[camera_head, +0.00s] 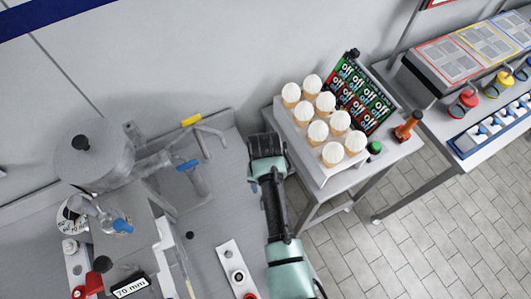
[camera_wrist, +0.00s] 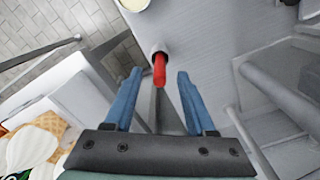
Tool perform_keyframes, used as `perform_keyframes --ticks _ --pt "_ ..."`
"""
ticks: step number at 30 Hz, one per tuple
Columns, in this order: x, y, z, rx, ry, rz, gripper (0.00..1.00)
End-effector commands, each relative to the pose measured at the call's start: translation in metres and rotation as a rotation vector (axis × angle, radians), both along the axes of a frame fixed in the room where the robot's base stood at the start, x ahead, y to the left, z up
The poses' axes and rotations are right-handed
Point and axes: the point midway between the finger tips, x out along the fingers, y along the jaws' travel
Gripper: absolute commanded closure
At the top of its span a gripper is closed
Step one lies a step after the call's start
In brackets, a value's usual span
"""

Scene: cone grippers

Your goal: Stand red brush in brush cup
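My gripper (camera_wrist: 160,76) is open in the wrist view, its two blue fingers apart. A red rod-shaped handle (camera_wrist: 159,70), apparently the red brush, shows between and beyond the fingertips. Gaps remain on both sides of it, so neither finger visibly touches it. In the head view my gripper (camera_head: 266,146) is over the right edge of the grey worktop, and the brush cannot be made out there. I cannot identify the brush cup in either view.
A grey machine (camera_head: 95,155) with a blue-handled part (camera_head: 187,165) is left. The wrist view shows a cream round rim (camera_wrist: 133,4) at the top.

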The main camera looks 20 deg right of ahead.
Motion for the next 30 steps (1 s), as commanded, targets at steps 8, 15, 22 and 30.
perform_keyframes --ticks 8,15,22,30 --pt "0.0 0.0 0.001 0.0 -0.001 0.0 0.45" --pt "0.001 0.0 0.028 -0.001 -0.004 0.001 0.45" --pt "0.002 0.0 0.078 -0.003 -0.007 0.001 0.45" --pt "0.0 0.0 0.125 -0.001 -0.002 0.0 0.45"
